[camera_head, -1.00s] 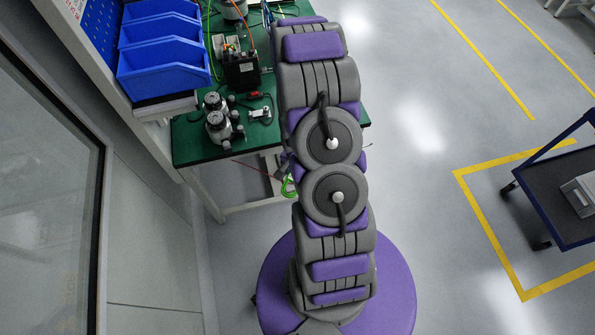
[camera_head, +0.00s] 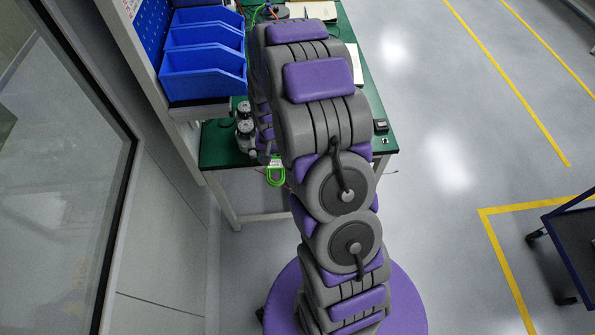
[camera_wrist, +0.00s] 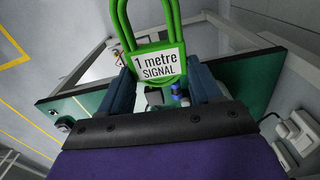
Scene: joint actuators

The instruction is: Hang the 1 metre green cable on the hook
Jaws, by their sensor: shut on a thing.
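The green cable (camera_wrist: 150,48) is a bright green loop with a white label reading "1 metre SIGNAL" in the wrist view. My gripper (camera_wrist: 163,80) is shut on it, with one dark blue finger on each side of the label. In the head view the green cable (camera_head: 276,174) hangs by the front edge of the green bench, left of my arm. My arm hides most of the gripper there. I cannot make out the hook in either view.
The green-topped bench (camera_head: 222,150) carries grey round parts (camera_head: 245,128) and a small black device (camera_head: 380,126). Blue bins (camera_head: 203,72) stand on a shelf at the left, beside a glazed wall. A dark cart (camera_head: 575,240) stands far right. The floor between is clear.

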